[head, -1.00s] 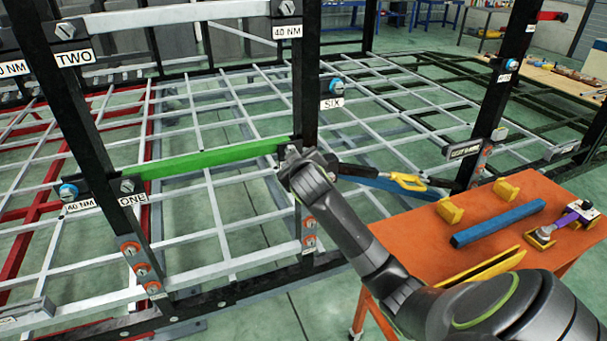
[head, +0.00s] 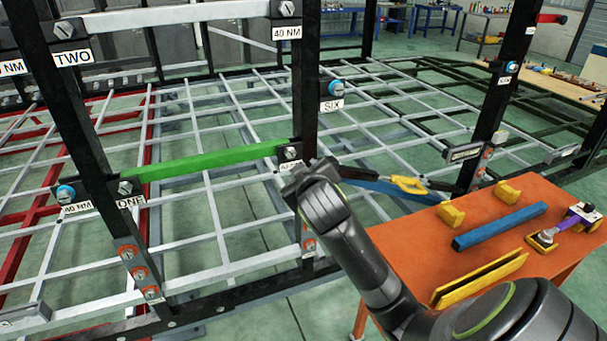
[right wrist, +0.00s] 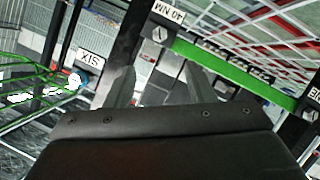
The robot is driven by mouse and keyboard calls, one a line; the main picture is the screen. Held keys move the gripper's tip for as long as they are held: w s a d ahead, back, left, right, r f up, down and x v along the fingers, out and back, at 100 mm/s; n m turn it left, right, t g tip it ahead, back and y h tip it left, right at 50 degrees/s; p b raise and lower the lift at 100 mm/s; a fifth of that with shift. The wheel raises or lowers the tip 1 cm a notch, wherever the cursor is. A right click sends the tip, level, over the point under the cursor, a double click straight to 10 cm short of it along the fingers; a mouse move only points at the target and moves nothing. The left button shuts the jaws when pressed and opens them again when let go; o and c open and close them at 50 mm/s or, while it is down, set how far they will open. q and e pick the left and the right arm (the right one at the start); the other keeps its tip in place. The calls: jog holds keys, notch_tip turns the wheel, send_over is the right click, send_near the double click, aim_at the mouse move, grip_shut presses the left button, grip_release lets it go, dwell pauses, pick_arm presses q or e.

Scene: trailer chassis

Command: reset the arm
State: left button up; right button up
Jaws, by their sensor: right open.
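My right arm comes in from the lower right in the head view. Its wrist end (head: 305,180) is in front of the black upright, just below the right end of the green bar (head: 205,162). In the right wrist view my right gripper (right wrist: 160,88) has its two grey fingers apart, with nothing between them. The green bar (right wrist: 235,72) is beyond the fingers there, with a bolt at its end. My left gripper is in neither view.
The black upright with the SIX label (head: 331,104) stands close to my right wrist. An orange table (head: 410,255) at the right holds a blue bar (head: 500,225), yellow holders (head: 450,214) and a purple-and-white tool (head: 580,215). A yellow-handled tool (head: 408,184) is behind the table's edge.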

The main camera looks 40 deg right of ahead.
dwell(0.3)
notch_tip(320, 180, down, 20)
jog(key=w+d+g+y, duration=0.1)
jog(key=w+d+g, duration=0.1)
jog(key=g, duration=0.1)
jog(key=s+f+g+y, duration=0.15)
jog(key=s+f, duration=0.35)
jog(key=f, duration=0.6)
jog(key=s+f+g+y, duration=0.15)
jog(key=s+f, duration=0.45)
jog(key=f, duration=0.6)
jog(key=s+a+f+g, duration=0.3)
jog(key=s+f, duration=1.3)
jog(key=s, duration=0.3)
jog(key=s+a+f+m+g, duration=0.1)
jog(key=s+a+f, duration=0.1)
jog(key=s, duration=0.7)
jog(key=s+a+f+m+g+y, duration=0.1)
jog(key=s+f, duration=0.3)
jog(key=s, duration=0.6)
jog(key=shift+a, duration=0.65)
jog(key=shift+w+f, duration=0.1)
